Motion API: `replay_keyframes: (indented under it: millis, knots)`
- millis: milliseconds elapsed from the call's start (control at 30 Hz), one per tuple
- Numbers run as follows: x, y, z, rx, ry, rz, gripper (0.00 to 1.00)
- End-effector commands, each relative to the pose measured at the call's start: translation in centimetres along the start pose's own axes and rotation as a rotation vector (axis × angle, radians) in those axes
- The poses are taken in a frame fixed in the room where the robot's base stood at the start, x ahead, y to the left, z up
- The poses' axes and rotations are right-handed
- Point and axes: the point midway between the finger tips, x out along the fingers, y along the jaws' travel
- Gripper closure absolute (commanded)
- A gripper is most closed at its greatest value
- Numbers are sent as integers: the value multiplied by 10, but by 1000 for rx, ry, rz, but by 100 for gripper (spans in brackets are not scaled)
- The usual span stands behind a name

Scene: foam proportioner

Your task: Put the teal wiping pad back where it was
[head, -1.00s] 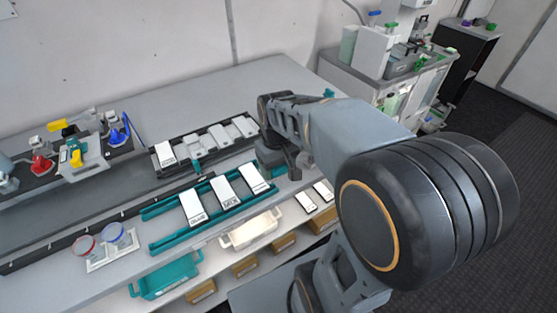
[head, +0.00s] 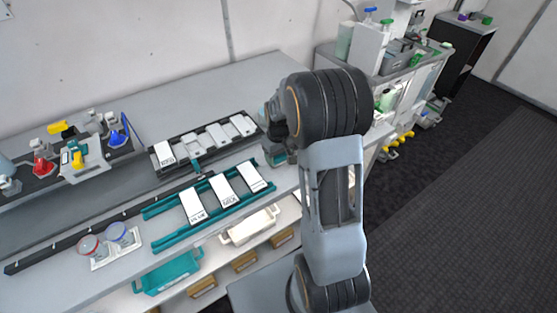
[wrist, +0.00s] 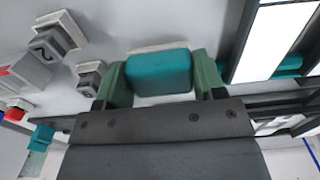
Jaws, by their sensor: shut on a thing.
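The teal wiping pad (wrist: 158,70) is between the two green fingers of my gripper (wrist: 160,80) in the wrist view. The gripper is shut on it. A white edge (wrist: 157,47) shows just beyond the pad; I cannot tell whether it belongs to the pad or to a holder behind it.
A teal rail rack (head: 165,243) with white labelled cards stands on the bench (head: 206,87). Behind it is a dark rack (head: 184,171) of white blocks. Two cups (head: 118,232) stand at front left. In the wrist view, grey blocks (wrist: 60,33) are at left.

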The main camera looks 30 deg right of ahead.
Motion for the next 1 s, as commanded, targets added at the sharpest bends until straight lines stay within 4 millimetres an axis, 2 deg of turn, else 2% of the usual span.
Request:
replay_keyframes:
  millis: [100, 200, 600, 633, 867, 1000]
  knots:
    - [17, -1, 1, 0, -5, -2, 59]
    - [26, -1, 1, 0, -3, -1, 59]
    - [31, -1, 1, 0, -1, 0, 59]
    - [30, -1, 1, 0, -1, 0, 34]
    - [30, -1, 1, 0, -2, -1, 12]
    - [29, -1, 1, 0, -2, -1, 11]
